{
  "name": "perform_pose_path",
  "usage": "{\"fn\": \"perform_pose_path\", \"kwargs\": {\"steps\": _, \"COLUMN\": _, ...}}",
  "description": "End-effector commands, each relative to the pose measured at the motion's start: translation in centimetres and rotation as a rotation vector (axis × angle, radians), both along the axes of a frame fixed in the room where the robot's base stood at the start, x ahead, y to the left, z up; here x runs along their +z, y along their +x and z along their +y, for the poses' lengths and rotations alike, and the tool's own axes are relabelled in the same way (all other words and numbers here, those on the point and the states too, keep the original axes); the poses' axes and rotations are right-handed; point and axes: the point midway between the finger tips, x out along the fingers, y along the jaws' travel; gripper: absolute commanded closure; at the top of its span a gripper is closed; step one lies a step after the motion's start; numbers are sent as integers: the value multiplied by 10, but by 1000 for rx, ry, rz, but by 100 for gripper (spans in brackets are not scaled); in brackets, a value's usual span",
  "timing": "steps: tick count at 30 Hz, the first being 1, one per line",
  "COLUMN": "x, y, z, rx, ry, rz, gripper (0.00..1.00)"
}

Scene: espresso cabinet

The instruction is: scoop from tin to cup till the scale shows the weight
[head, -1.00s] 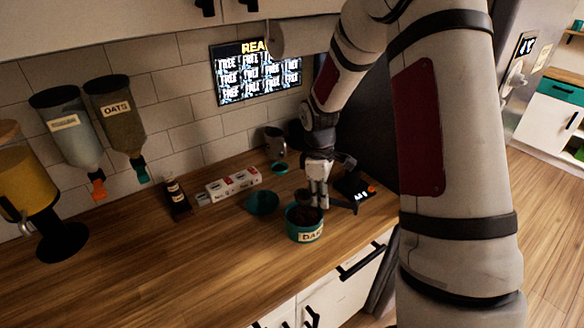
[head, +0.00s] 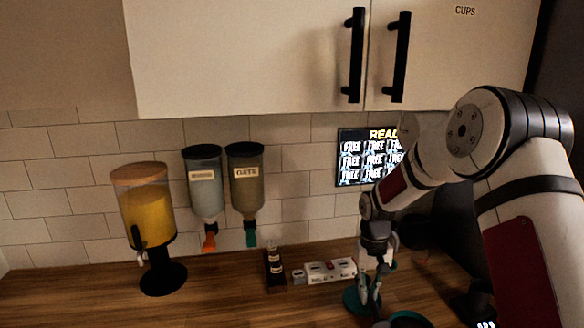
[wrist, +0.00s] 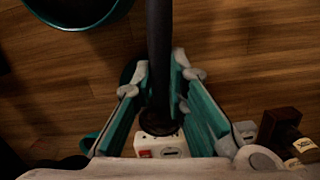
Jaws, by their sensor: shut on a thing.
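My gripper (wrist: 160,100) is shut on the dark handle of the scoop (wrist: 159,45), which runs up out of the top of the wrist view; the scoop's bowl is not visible. The teal tin (wrist: 103,18) shows at the top left of the wrist view, apart from the fingers. In the head view my gripper (head: 371,290) is low over the counter, left of the tin (head: 408,318), whose rim is cut by the bottom edge. The scale (head: 484,324) is partly visible at the bottom right with lit digits too small to read. I cannot make out the cup.
A teal round piece (head: 353,302) lies beside the gripper. Cabinets (head: 240,60) hang above. The left counter is mostly clear.

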Motion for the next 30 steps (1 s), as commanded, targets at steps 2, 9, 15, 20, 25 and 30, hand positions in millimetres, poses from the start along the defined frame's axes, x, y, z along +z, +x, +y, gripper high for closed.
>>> {"fn": "perform_pose_path", "kwargs": {"steps": 2, "x": -1, "y": 3, "z": 4, "rx": -21, "ry": 0, "rz": 0, "gripper": 100}}
{"fn": "perform_pose_path", "kwargs": {"steps": 9, "x": -1, "y": 6, "z": 0, "rx": -66, "ry": 1, "rz": 2, "gripper": 100}}
{"fn": "perform_pose_path", "kwargs": {"steps": 15, "x": 10, "y": 19, "z": -49, "rx": -315, "ry": 28, "rz": -5, "gripper": 100}}
{"fn": "perform_pose_path", "kwargs": {"steps": 20, "x": 30, "y": 32, "z": -114, "rx": -663, "ry": 67, "rz": -22, "gripper": 100}}
{"fn": "perform_pose_path", "kwargs": {"steps": 25, "x": 59, "y": 39, "z": -181, "rx": -1034, "ry": 109, "rz": -57, "gripper": 100}}
{"fn": "perform_pose_path", "kwargs": {"steps": 30, "x": 88, "y": 40, "z": -234, "rx": -1321, "ry": 136, "rz": -95, "gripper": 100}}
